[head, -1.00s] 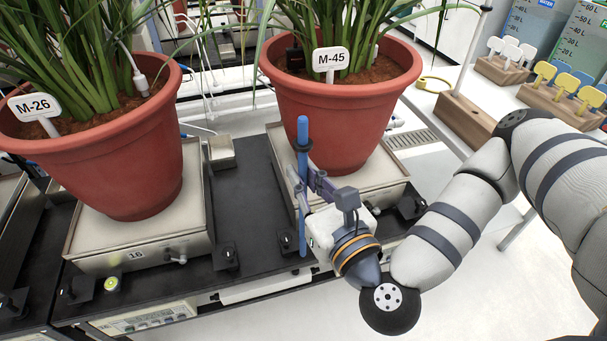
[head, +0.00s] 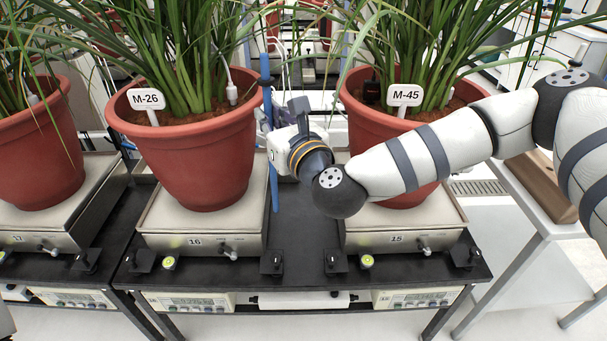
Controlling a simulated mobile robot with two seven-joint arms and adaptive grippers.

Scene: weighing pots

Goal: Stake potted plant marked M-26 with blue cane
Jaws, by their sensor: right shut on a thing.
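The pot marked M-26 (head: 195,165) is terracotta red with a tall grassy plant and stands on the scale (head: 205,243) numbered 16. Its white label (head: 146,99) is at the rim's left front. My right gripper (head: 272,135) is shut on the blue cane (head: 274,188), partly hidden by its own wrist. The cane is upright, just right of the M-26 pot's rim, with its lower end in front of the gap between the pots. I cannot tell whether it touches the rim. My left gripper is not in view.
The pot marked M-45 (head: 363,130) stands on scale 15 (head: 400,243) at the right, partly behind my right arm. Another red pot (head: 35,165) is at the left. Grass leaves hang over the rims. The black bench (head: 300,220) is bare between the two scales.

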